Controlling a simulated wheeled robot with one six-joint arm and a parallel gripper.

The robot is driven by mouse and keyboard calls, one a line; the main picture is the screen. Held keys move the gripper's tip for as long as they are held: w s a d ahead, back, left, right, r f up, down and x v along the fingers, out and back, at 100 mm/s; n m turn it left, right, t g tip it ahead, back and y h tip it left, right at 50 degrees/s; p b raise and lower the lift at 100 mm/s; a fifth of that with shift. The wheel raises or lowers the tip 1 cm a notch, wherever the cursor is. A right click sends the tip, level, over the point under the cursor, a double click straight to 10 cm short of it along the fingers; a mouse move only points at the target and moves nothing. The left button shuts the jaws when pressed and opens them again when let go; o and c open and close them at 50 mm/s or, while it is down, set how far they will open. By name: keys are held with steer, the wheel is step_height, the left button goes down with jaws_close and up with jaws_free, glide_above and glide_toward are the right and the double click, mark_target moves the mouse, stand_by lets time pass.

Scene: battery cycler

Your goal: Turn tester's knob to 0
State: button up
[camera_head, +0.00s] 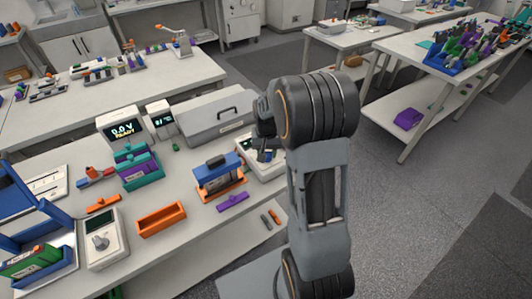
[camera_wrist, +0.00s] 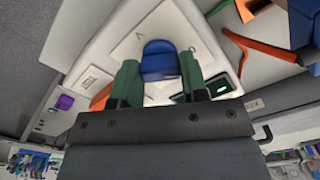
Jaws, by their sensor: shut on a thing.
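The tester is a white box (camera_head: 252,160) at the right end of the near bench, partly hidden by my arm. In the wrist view its pale face (camera_wrist: 118,48) fills the upper middle, with faint letter-like marks. A blue knob (camera_wrist: 160,56) stands on that face. My gripper (camera_wrist: 161,72) has its two green fingers on either side of the knob and is shut on it. In the head view my gripper (camera_head: 265,150) is at the tester, and the knob is hidden. I cannot tell which mark the knob points to.
A blue and orange holder (camera_head: 218,178) stands close left of the tester, with a purple piece (camera_head: 232,202) in front. A grey case (camera_head: 205,120) lies behind. Another white box with a grey knob (camera_head: 101,243) and an orange tray (camera_head: 161,219) are further left.

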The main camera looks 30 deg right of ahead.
mark_target(267, 153)
stand_by(0.6)
steer(key=o, duration=0.9)
step_height(267, 153, up, 14)
steer(key=shift+f+b, duration=0.1)
steer(key=shift+b, duration=0.4)
steer(key=s+a+n+t, duration=0.1)
steer(key=s+a, duration=0.2)
steer(key=s, duration=0.2)
steer(key=s+a+n+t, duration=0.2)
steer(key=s+a, duration=0.1)
steer(key=s, duration=0.2)
steer(key=s+a+n+t, duration=0.1)
steer(key=s+a, duration=0.2)
steer(key=s, duration=0.3)
steer(key=shift+a+f+n, duration=0.25)
steer(key=shift+a+n, duration=0.05)
steer(key=shift+n, duration=0.1)
